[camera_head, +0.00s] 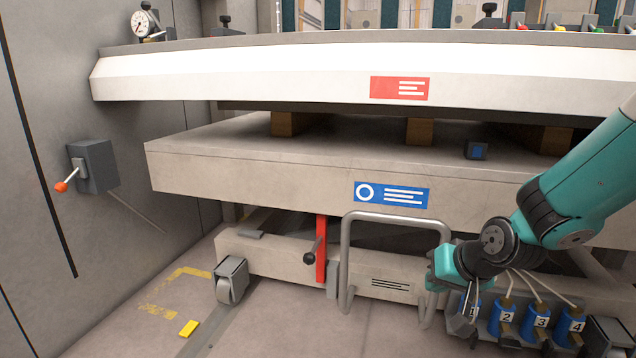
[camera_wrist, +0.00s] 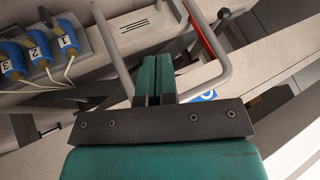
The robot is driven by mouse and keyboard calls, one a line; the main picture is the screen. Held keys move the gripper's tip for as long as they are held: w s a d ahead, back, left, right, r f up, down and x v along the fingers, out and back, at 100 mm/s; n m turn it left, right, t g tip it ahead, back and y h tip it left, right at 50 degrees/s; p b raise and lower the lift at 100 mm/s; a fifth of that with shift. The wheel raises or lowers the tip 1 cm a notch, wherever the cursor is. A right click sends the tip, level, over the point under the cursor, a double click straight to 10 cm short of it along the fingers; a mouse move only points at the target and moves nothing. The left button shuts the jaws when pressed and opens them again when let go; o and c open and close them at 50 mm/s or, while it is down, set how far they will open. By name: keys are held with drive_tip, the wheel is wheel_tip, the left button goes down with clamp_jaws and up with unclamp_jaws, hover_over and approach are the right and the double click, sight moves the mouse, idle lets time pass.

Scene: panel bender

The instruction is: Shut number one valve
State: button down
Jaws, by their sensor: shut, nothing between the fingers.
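The number one valve is a blue cylinder marked 1 (camera_head: 473,306), at the left end of a row at lower right in the head view. In the wrist view it is at upper left (camera_wrist: 68,38). Grey metal parts partly cover it in the head view, and I cannot make out its lever position. My gripper (camera_head: 434,283) is left of and a little above the valve, in front of the tubular handle's right side. In the wrist view its teal fingers (camera_wrist: 156,62) are together with nothing between them, apart from the valve.
Blue valves marked 2 (camera_head: 506,317), 3 (camera_head: 541,321) and 4 (camera_head: 576,325) stand right of number one, with white hoses. A red lever (camera_head: 321,250) is left of the handle. Floor at lower left is mostly clear.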

sight(473, 336)
drive_tip(key=w+d+f+m+t+h+b, duration=0.1)
drive_tip(key=w+d+f+m+t, duration=0.1)
drive_tip(key=w+d+f, duration=0.35)
drive_tip(key=w+d+f+m+t+h+b, duration=0.1)
drive_tip(key=w+d+f+m+t, duration=0.1)
drive_tip(key=f, duration=0.7)
drive_tip(key=w+d+f+m+t+h+b, duration=0.1)
drive_tip(key=w+d+f+m+t+b, duration=0.2)
drive_tip(key=f, duration=0.5)
drive_tip(key=s+d+f+m+t+h, duration=0.2)
drive_tip(key=d+f+m+h, duration=0.1)
drive_tip(key=f, duration=0.4)
drive_tip(key=s+d+f+m+t+h, duration=0.2)
drive_tip(key=s+d+f+m+h, duration=0.15)
drive_tip(key=f, duration=0.35)
drive_tip(key=b+x, duration=0.7)
drive_tip(key=b, duration=0.4)
drive_tip(key=shift+w+a+f+y, duration=0.2)
drive_tip(key=shift+w+f+y, duration=0.2)
drive_tip(key=shift+f+y, duration=0.05)
drive_tip(key=shift+d+r+m+g+p, duration=0.15)
drive_tip(key=shift+r+m+g+p, duration=0.15)
drive_tip(key=shift+p, duration=0.15)
drive_tip(key=shift+f, duration=0.1)
drive_tip(key=shift+f+b, duration=0.3)
drive_tip(key=shift+b, duration=0.25)
